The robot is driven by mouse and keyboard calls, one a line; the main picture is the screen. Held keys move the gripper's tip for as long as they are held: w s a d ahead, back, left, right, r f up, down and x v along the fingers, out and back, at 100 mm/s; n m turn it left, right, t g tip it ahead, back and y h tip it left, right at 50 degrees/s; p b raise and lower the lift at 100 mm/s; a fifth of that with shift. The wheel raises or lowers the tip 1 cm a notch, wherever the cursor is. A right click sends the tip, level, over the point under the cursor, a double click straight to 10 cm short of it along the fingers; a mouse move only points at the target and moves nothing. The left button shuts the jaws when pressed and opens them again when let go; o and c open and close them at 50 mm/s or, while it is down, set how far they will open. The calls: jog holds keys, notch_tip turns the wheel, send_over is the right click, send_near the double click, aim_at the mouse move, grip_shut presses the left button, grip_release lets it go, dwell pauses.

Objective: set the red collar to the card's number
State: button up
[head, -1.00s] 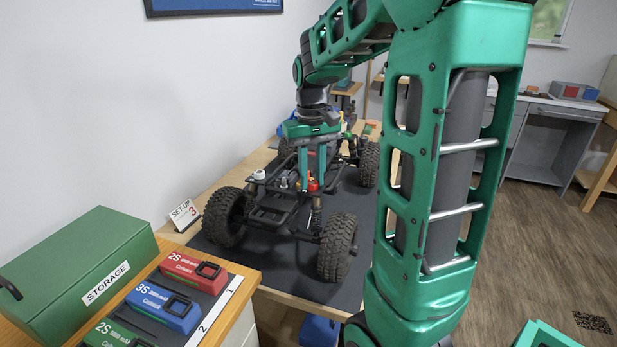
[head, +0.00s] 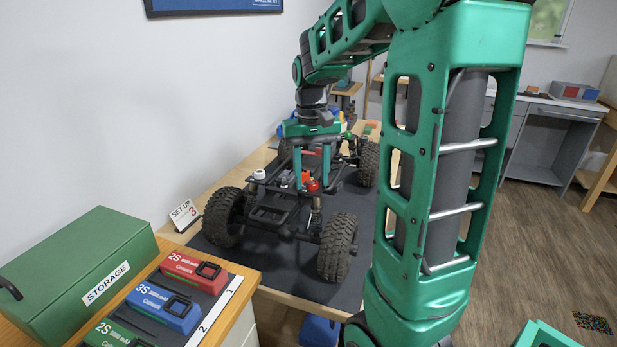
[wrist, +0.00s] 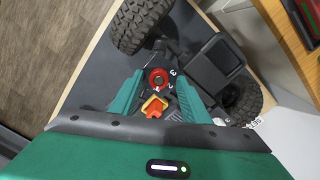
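The red collar (head: 312,185) sits on a shock near the front of the crawler's chassis (head: 275,212). In the wrist view the collar (wrist: 158,77) is round with a dark centre, with white digits beside it; a 3 and a 2 seem readable at its right. An orange-and-yellow piece (wrist: 155,106) lies just below it. The card (head: 185,214) stands left of the crawler and reads SET UP with a red 3. My gripper (head: 311,180) points down above the collar, its fingers apart on either side. The wrist view shows the open gripper (wrist: 158,92) empty. Which digit the collar is set to is unclear.
The crawler stands on a dark mat (head: 290,275) on a wooden table, its tyres (head: 338,247) close to the gripper. A green storage box (head: 80,265) and red, blue and green battery packs (head: 163,305) are at the front left. A wall borders the left.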

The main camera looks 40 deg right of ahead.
aim_at(311, 182)
jog(key=shift+r, duration=0.15)
notch_tip(311, 182, up, 10)
jog(key=shift+w+r, duration=0.25)
dwell(0.3)
dwell(0.4)
jog(key=s+a+f, duration=0.2)
jog(key=s+f, duration=0.5)
jog(key=s, duration=0.4)
jog(key=s+a+f, duration=0.3)
jog(key=s+f, duration=0.5)
jog(key=s, duration=0.3)
jog(key=shift+s+m, duration=0.3)
jog(key=shift+m, duration=0.1)
jog(key=shift+w+f, duration=0.25)
jog(key=shift+w, duration=0.35)
